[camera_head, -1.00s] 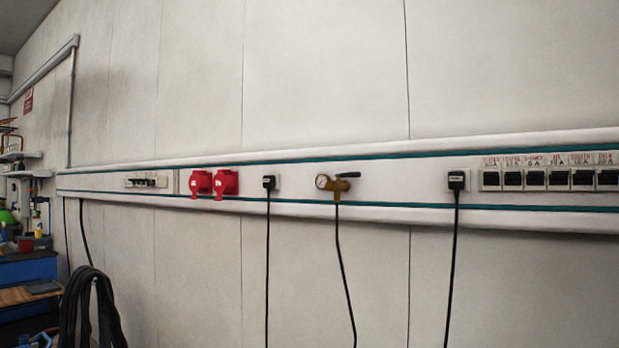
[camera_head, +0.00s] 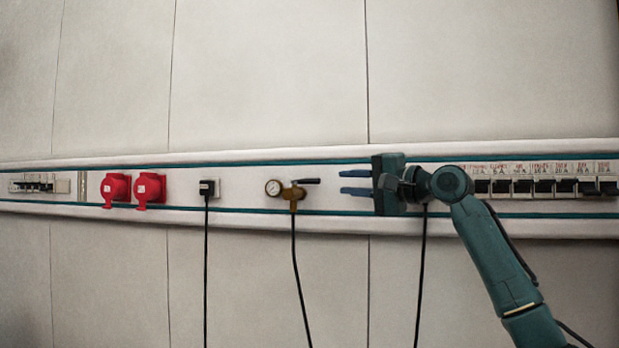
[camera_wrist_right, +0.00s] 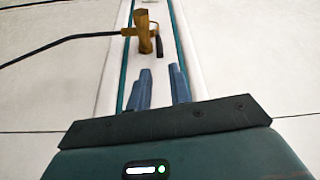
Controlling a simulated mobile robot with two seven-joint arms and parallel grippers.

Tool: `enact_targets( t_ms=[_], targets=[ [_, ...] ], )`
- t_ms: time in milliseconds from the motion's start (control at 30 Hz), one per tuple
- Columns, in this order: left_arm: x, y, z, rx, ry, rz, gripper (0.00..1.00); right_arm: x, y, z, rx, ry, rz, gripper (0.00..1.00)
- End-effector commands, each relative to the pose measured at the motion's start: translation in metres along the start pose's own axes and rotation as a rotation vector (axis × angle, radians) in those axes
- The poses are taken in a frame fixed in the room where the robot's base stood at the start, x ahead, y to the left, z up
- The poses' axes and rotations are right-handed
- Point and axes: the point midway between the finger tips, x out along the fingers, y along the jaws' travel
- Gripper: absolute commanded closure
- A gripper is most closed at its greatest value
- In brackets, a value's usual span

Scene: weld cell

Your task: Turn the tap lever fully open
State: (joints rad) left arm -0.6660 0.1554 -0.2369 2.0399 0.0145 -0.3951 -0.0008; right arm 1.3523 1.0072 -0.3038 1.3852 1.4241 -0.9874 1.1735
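The brass tap (camera_head: 294,193) sits on the white wall rail, with a round gauge (camera_head: 273,188) at its left and a black hose hanging below. Its black lever (camera_head: 307,181) points right, about level, in the head view. In the right wrist view the brass tap (camera_wrist_right: 145,32) and the dark lever (camera_wrist_right: 158,46) lie ahead of the fingers. My right gripper (camera_head: 342,182) is open and empty, fingers pointing left towards the tap, a short gap from the lever. It also shows in the wrist view (camera_wrist_right: 162,82) with its fingers apart. My left gripper is not in view.
The rail (camera_head: 240,205) runs across the wall. Two red sockets (camera_head: 133,188) and a black plug (camera_head: 207,188) are left of the tap. A row of black breaker switches (camera_head: 543,186) is at the right, partly behind my right arm. The wall above is clear.

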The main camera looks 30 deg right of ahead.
Motion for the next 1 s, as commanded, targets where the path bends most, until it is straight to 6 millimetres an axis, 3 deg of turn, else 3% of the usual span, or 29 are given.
enact_targets(
  t_ms=[200,400,600,867,1000],
  targets=[
    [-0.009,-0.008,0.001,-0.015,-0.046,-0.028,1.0,0.05,-0.004,0.0,0.001,-0.002,0.002,0.8],
    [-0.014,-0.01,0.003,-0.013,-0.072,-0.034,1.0,0.082,-0.003,0.0,0.001,-0.001,0.002,0.8],
    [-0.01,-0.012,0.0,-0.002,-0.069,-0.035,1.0,0.096,-0.001,0.0,-0.002,0.0,0.001,0.8],
    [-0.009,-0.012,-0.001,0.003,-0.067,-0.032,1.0,0.097,0.001,0.0,-0.003,0.001,0.001,0.8],
    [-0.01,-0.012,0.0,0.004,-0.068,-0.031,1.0,0.097,0.001,0.0,-0.003,0.001,0.001,0.89]
  ],
)
